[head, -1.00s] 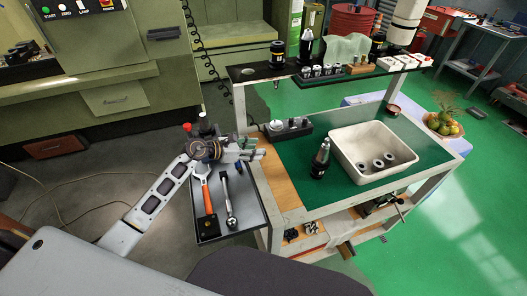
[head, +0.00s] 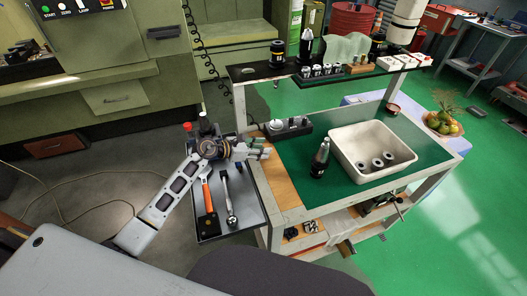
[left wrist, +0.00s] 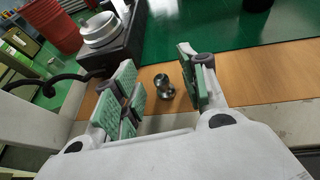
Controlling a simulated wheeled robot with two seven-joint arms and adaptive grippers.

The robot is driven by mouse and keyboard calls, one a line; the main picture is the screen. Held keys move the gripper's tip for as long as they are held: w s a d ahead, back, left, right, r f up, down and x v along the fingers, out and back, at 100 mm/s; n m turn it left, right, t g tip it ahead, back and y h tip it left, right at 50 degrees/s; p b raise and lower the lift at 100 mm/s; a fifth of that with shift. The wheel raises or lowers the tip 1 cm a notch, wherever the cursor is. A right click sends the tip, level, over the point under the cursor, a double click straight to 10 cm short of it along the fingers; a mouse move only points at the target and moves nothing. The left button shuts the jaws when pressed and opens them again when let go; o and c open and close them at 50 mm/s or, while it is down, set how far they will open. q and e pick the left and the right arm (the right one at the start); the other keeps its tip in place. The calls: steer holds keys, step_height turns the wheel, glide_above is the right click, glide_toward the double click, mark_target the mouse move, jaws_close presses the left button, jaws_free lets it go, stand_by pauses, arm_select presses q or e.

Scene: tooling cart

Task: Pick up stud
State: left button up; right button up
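In the left wrist view, a small dark metal stud (left wrist: 163,86) rests on the wooden strip along the cart's edge. My left gripper (left wrist: 156,90) is open, with its green-padded fingers on either side of the stud. The stud is closer to the right-hand finger, and I cannot tell whether it touches. In the head view my left gripper (head: 261,151) is over the cart's left edge, and the stud cannot be made out there. My right gripper is not in view.
A dark block with round metal parts (head: 288,128) stands just beyond the gripper. A dark bottle (head: 320,160) and a white bin (head: 344,146) holding several rings stand on the green top. A tool tray (head: 241,216) hangs below my left arm.

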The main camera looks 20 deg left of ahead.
arm_select(q)
jaws_close()
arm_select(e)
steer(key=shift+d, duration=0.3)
arm_select(q)
steer(key=shift+r, duration=0.1)
steer(key=shift+r, duration=0.85)
step_height(320, 180, up, 16)
steer(key=b, duration=0.1)
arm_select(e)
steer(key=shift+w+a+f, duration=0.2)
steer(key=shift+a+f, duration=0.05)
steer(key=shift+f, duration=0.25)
